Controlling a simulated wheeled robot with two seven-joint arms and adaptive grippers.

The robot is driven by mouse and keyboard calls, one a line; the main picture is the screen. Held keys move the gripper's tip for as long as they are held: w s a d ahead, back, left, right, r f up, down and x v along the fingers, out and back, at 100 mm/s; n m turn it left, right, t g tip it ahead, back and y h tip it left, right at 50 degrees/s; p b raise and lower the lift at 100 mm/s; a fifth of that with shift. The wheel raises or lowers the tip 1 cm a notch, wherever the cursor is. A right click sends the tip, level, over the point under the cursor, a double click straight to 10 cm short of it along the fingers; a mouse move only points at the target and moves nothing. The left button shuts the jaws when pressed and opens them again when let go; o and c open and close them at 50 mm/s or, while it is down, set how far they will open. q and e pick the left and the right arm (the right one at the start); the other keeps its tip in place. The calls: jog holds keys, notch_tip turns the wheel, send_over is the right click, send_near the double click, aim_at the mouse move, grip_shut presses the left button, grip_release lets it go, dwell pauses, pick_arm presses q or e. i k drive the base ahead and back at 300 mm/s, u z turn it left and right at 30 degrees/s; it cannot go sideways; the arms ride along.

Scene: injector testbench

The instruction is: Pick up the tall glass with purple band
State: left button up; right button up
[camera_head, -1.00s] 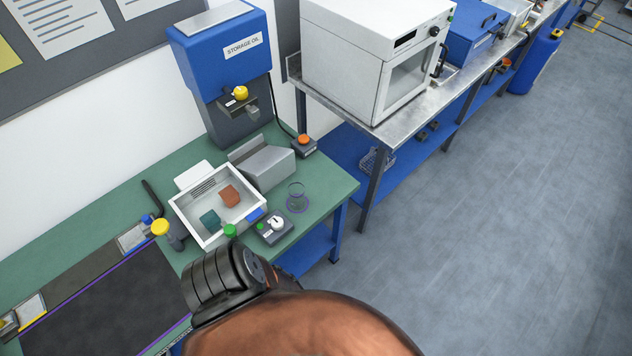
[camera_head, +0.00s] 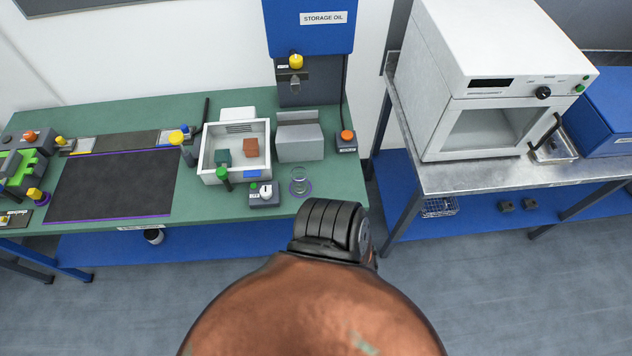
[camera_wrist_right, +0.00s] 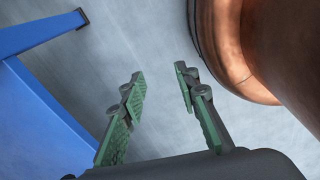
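The tall clear glass (camera_head: 299,180) stands upright on the green bench (camera_head: 105,113), near its front right corner in the head view. A purple ring shows around its base. My right gripper (camera_wrist_right: 160,77) shows only in the right wrist view. Its two green-padded fingers are apart with nothing between them, over the grey floor and away from the glass. The glass is not in the wrist view. My left gripper is in neither view.
A white tray (camera_head: 205,163) with two blocks, a small dial box (camera_head: 264,194) and a grey block-shaped unit (camera_head: 300,146) stand close to the glass. A blue bench leg (camera_wrist_right: 45,115) is left of my right gripper. My copper-coloured body part fills the lower head view.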

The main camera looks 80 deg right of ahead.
aim_at(299, 175)
jog(key=z, duration=1.7)
